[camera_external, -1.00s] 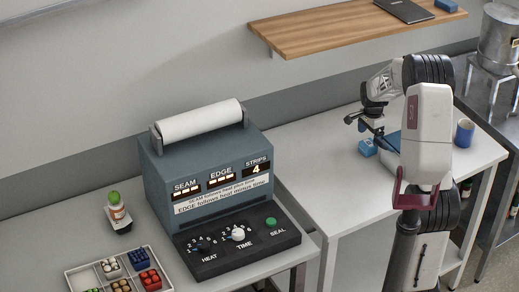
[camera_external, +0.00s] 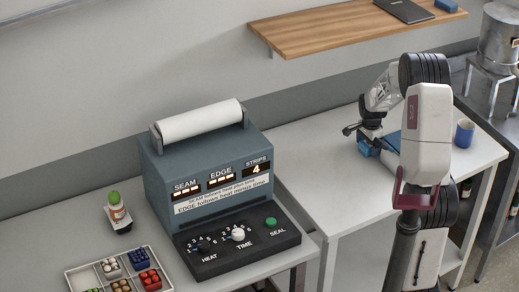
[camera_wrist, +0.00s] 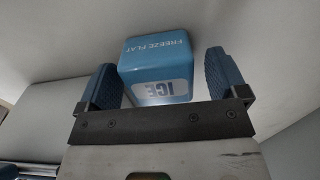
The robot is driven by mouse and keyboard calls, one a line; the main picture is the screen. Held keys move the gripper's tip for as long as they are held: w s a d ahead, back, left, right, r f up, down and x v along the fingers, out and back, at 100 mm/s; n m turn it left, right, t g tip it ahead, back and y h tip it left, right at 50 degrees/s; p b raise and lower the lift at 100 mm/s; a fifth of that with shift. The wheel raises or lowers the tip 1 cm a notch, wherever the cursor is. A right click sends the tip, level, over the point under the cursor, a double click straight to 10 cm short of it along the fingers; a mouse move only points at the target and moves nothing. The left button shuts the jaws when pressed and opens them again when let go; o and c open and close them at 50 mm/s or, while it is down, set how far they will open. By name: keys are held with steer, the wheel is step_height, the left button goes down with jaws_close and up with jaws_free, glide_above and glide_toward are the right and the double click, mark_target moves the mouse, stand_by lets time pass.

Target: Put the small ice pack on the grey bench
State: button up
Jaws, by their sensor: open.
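The small ice pack (camera_wrist: 158,66) is a light blue block marked "ICE" and "FREEZE FLAT". In the wrist view it sits between the two blue fingers of my gripper (camera_wrist: 158,85), with a narrow gap visible on the right side. The fingers are open around it. In the external view the ice pack (camera_external: 366,148) is on the white table, partly hidden under my gripper (camera_external: 366,140). I cannot be sure which surface is the grey bench; a pale grey bench (camera_external: 50,225) at the left carries the sealing machine.
The blue-grey sealer (camera_external: 215,185) with a white roll stands on the left bench. A blue mug (camera_external: 464,133) is right of my arm. A wooden shelf (camera_external: 340,28) hangs above. White table space left of the pack is clear.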

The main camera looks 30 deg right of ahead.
steer(key=shift+c, duration=0.4)
steer(key=c, duration=1.1)
steer(key=shift+r, duration=4.95)
steer(key=shift+d, duration=0.1)
steer(key=d+r+n, duration=0.1)
steer(key=d+n, duration=0.2)
steer(key=d, duration=0.6)
steer(key=d+r+n, duration=0.2)
steer(key=d+n, duration=0.1)
steer(key=d, duration=0.6)
steer(key=s+d+r+n, duration=0.1)
steer(key=d+n, duration=0.3)
steer(key=d, duration=0.5)
steer(key=shift+s+d+r, duration=0.1)
steer(key=shift+r, duration=0.5)
